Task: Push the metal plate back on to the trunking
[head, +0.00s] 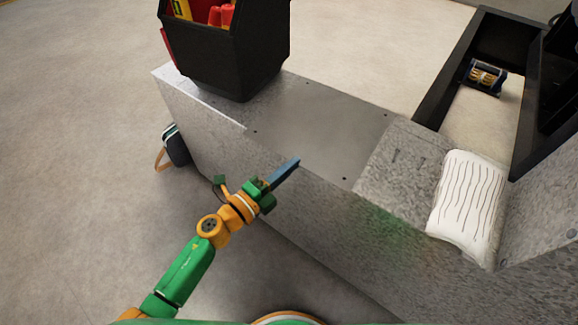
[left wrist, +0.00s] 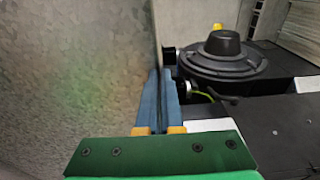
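The metal plate (head: 318,122) is a smooth grey sheet with small dark holes near its corners. It lies on top of the long speckled grey trunking (head: 215,150), and its near edge runs along the trunking's near side. I cannot tell how far that edge overhangs. My left gripper (head: 294,163) has its blue fingers together, with the tips in front of the plate's near edge in the head view. In the left wrist view the left gripper (left wrist: 159,80) points along a speckled grey face; contact is unclear. My right gripper is out of view.
A black tool bin (head: 235,55) stands on the trunking at the plate's far left. A white lined pad (head: 468,205) lies to the right. A black frame (head: 440,95) stands behind. A dark bag (head: 176,146) is on the floor. A round black part (left wrist: 222,55) shows ahead.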

